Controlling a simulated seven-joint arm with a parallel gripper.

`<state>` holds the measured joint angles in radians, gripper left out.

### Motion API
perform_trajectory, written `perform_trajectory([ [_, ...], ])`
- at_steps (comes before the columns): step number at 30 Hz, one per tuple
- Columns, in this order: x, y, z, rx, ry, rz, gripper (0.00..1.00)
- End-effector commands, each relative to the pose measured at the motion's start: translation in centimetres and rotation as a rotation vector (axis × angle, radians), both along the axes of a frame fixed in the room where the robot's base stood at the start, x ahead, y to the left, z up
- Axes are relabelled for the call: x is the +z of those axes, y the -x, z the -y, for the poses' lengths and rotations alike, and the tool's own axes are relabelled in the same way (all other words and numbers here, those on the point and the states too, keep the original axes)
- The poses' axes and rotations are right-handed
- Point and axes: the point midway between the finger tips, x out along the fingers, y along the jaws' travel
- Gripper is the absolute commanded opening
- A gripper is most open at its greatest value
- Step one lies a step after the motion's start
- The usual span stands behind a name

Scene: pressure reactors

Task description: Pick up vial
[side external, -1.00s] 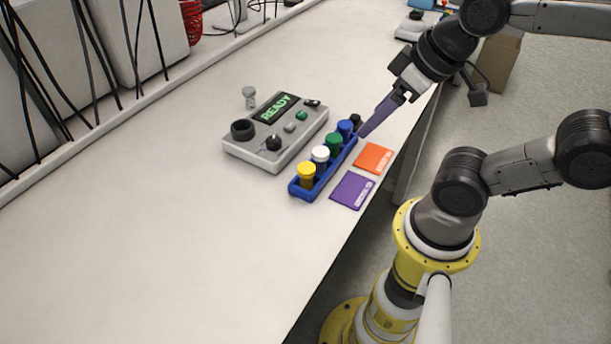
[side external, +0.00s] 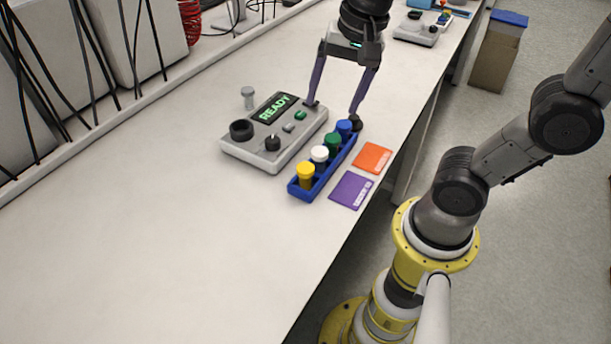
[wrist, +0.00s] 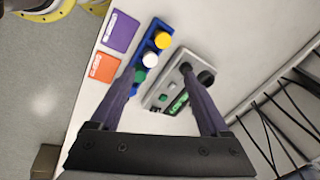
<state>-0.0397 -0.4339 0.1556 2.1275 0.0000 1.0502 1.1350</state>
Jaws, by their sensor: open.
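Capped vials stand in a blue rack (side external: 325,179) near the table's front edge: yellow-capped (side external: 306,175), white-capped (side external: 320,157), green-capped (side external: 333,143) and blue-capped (side external: 344,129). A dark-capped one (side external: 355,123) is at the far end, beside a fingertip. In the wrist view the yellow (wrist: 162,40), white (wrist: 148,60) and green (wrist: 140,75) caps show, while the rack's far end is hidden by a finger. My gripper (side external: 334,112) is open and empty, pointing down with long purple fingers. One fingertip is over the grey device's corner, the other by the rack's far end.
A grey control box (side external: 275,135) with a READY screen and knobs stands left of the rack. Orange (side external: 372,159) and purple (side external: 351,190) cards lie at the table edge. The table's near left is clear.

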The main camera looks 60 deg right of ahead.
Motion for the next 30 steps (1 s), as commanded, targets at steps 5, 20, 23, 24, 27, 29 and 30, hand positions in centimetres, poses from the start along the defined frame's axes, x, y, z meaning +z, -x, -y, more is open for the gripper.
perform_trajectory([
  [5, -2.9, -4.0, -1.0, -0.155, -0.022, -0.159, 0.80],
  [20, -10.0, -4.9, -1.6, -0.134, -0.006, -0.251, 0.80],
  [23, -11.8, -4.9, -1.6, -0.134, -0.005, -0.249, 0.80],
  [24, -12.4, -4.9, -1.6, -0.134, -0.006, -0.247, 0.80],
  [27, -13.5, -4.9, -1.5, -0.134, -0.006, -0.247, 0.80],
  [29, -13.9, -4.9, -1.5, -0.134, -0.006, -0.245, 0.80],
  [30, -14.0, -4.9, -1.5, -0.134, -0.006, -0.244, 0.80],
])
